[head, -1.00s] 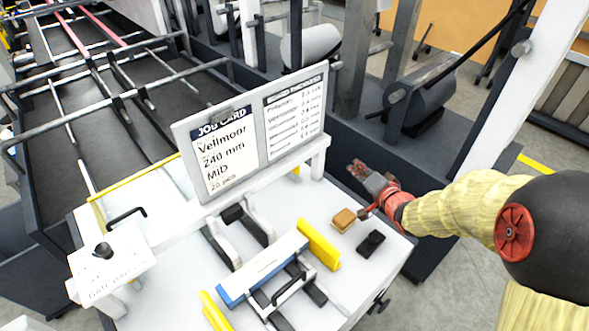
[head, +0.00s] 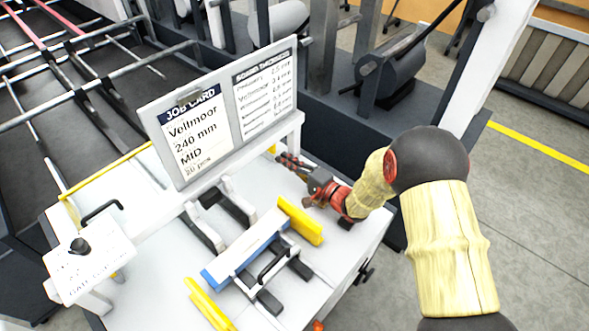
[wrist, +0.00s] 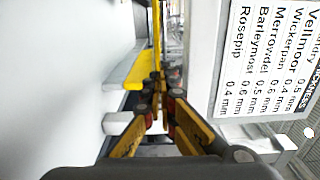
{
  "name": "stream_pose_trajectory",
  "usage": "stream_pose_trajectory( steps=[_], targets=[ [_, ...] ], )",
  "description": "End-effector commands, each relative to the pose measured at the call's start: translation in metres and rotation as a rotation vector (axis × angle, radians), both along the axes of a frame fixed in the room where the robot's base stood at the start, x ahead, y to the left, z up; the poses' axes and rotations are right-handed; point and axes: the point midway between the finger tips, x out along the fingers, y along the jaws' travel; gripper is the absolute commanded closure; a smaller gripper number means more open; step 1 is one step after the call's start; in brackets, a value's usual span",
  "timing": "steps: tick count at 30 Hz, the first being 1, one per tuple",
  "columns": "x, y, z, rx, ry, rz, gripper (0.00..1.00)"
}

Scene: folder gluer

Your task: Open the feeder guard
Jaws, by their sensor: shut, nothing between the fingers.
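The feeder guard seems to be the pale panel with a yellow edge (head: 108,170) behind the job card board, with a black bar handle (head: 102,210) at its left end. The board hides much of it. A short yellow piece shows past the board's right end. My gripper (head: 290,162) is over the right side of the white table, its fingertips close to the board's right post. In the wrist view my gripper (wrist: 157,88) is shut and empty, pointing along a yellow strip (wrist: 156,40), with a yellow block (wrist: 130,72) just left of the fingers. Contact cannot be told.
The job card board (head: 225,110) stands upright on the table, left of my gripper. A blue-and-white bar (head: 242,246) with yellow side guides (head: 300,222) lies in front. A box with a black knob (head: 79,246) stands at the left. Dark machine frame lies behind.

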Motion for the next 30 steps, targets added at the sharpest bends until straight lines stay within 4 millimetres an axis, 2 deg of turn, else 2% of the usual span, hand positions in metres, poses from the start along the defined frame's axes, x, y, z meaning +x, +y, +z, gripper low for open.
stream_pose_trajectory(
  steps=[1, 6, 12, 30],
  targets=[
    [0.006, 0.010, -0.002, 0.002, -0.001, 0.005, 1.00],
    [0.026, 0.032, -0.002, -0.001, -0.002, 0.002, 1.00],
    [0.041, 0.049, -0.001, -0.001, -0.001, 0.001, 1.00],
    [0.051, 0.060, 0.001, -0.001, -0.001, 0.000, 1.00]
  ],
)
